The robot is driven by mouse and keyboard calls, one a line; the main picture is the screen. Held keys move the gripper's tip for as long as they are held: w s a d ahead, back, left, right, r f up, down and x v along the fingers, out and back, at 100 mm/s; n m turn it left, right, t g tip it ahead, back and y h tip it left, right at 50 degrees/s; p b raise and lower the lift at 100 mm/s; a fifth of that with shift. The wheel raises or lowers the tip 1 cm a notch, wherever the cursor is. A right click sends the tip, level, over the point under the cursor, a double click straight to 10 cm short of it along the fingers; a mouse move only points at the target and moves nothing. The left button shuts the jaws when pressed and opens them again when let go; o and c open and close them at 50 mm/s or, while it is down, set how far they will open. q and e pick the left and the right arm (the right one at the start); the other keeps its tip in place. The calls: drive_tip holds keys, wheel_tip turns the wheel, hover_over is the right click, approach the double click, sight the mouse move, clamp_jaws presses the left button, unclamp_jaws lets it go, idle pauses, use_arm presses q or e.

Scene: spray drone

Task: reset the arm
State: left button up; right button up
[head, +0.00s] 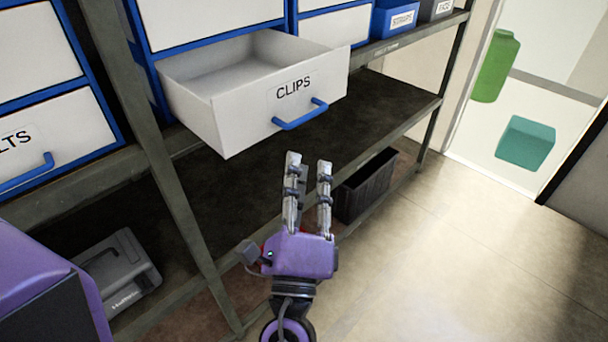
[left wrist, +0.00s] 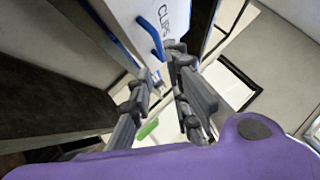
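My left gripper (head: 308,162) is raised in front of the shelf, below and apart from the blue handle (head: 300,115) of the CLIPS drawer (head: 232,108). Its two fingers point up in the head view with a gap between them, and nothing is held. The left wrist view shows the same gripper (left wrist: 161,68) with its fingers apart, and the drawer front (left wrist: 175,12) with its blue handle (left wrist: 152,40) beyond them. The CLIPS drawer stands pulled out, and the part of its inside that shows is empty. My right gripper is not in view.
A dark open box (head: 366,186) stands low behind my gripper. A grey case (head: 118,270) lies on the lower shelf at left. A metal shelf post (head: 165,175) rises left of the drawer. Open floor (head: 470,255) lies to the right, towards a doorway.

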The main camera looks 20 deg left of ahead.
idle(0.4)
use_arm(q)
wheel_tip(320, 180, down, 14)
drive_tip(key=w+d+n+g+h, duration=0.2)
drive_tip(key=n+g+h, duration=0.2)
drive_tip(key=n, duration=0.2)
drive_tip(key=s+f+n+g+h+p, duration=0.1)
drive_tip(key=s+f+n+g, duration=0.15)
drive_tip(key=f, duration=0.45)
drive_tip(key=s+f+n+g+h+p, duration=0.15)
drive_tip(key=s+f+n, duration=0.25)
drive_tip(key=f, duration=0.4)
drive_tip(key=s+a+f+n+g, duration=0.2)
drive_tip(key=s+f, duration=0.4)
drive_tip(key=s, duration=0.3)
drive_tip(key=s+a+f+n+g, duration=0.3)
drive_tip(key=s+f, duration=0.3)
drive_tip(key=s, duration=0.3)
drive_tip(key=shift+a+n+p, duration=0.25)
drive_tip(key=shift+n+p, duration=0.15)
drive_tip(key=shift+n, duration=0.45)
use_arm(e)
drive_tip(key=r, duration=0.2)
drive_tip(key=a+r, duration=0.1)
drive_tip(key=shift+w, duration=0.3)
use_arm(q)
drive_tip(key=shift+h, duration=0.25)
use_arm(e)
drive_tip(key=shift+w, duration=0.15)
